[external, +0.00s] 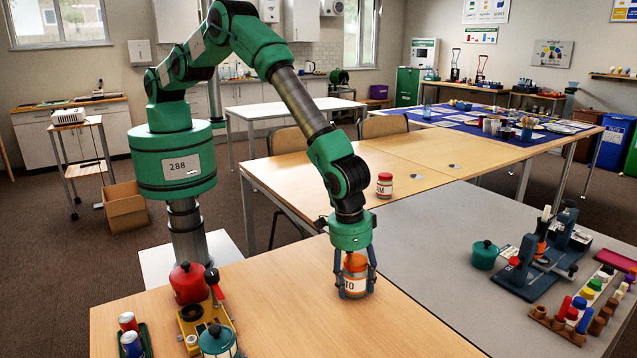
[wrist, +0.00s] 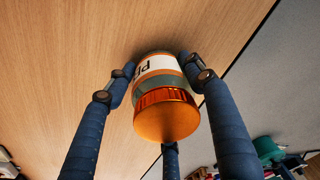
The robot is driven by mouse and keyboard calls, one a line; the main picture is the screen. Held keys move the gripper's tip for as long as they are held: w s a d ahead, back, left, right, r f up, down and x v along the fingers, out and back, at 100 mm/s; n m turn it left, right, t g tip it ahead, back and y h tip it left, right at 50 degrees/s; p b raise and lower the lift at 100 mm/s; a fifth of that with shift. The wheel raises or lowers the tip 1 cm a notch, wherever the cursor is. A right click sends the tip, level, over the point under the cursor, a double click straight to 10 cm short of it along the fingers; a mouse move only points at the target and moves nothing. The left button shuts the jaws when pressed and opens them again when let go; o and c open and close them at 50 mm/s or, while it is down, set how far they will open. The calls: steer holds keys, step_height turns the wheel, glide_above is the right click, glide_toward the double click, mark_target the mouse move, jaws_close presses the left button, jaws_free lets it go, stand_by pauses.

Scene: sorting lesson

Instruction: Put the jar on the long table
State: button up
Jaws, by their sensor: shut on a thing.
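An orange-lidded jar with a white label (external: 354,285) is upright in my gripper (external: 356,274), at the front wooden table (external: 280,300). My gripper is shut on it, with blue fingers around its sides. In the wrist view the jar (wrist: 166,118) shows its orange lid towards the camera, between the fingers (wrist: 155,66). I cannot tell whether its base touches the table. Another jar, with a red lid (external: 384,186), stands apart on the wooden table farther back.
A grey table (external: 440,235) adjoins on the right, with a blue device (external: 540,262), a green pot (external: 485,255) and colored pegs. A red canister (external: 188,284), yellow device and cans crowd the front left. A blue cloth (external: 470,118) with many items covers the back table.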

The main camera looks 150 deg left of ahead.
steer(key=shift+f, duration=0.2)
steer(key=o, duration=1.4)
steer(key=shift+r, duration=0.25)
steer(key=shift+s+d+r+p, duration=0.1)
steer(key=shift+d+r+p, duration=0.1)
steer(key=shift+r, duration=1.75)
steer(key=shift+s+d+r+p, duration=0.1)
steer(key=shift+d+r, duration=0.15)
steer(key=shift+r, duration=1.75)
steer(key=shift+s+d+r+p, duration=0.1)
steer(key=shift+d+r, duration=0.1)
steer(key=shift+r, duration=1.75)
steer(key=shift+w+r, duration=0.1)
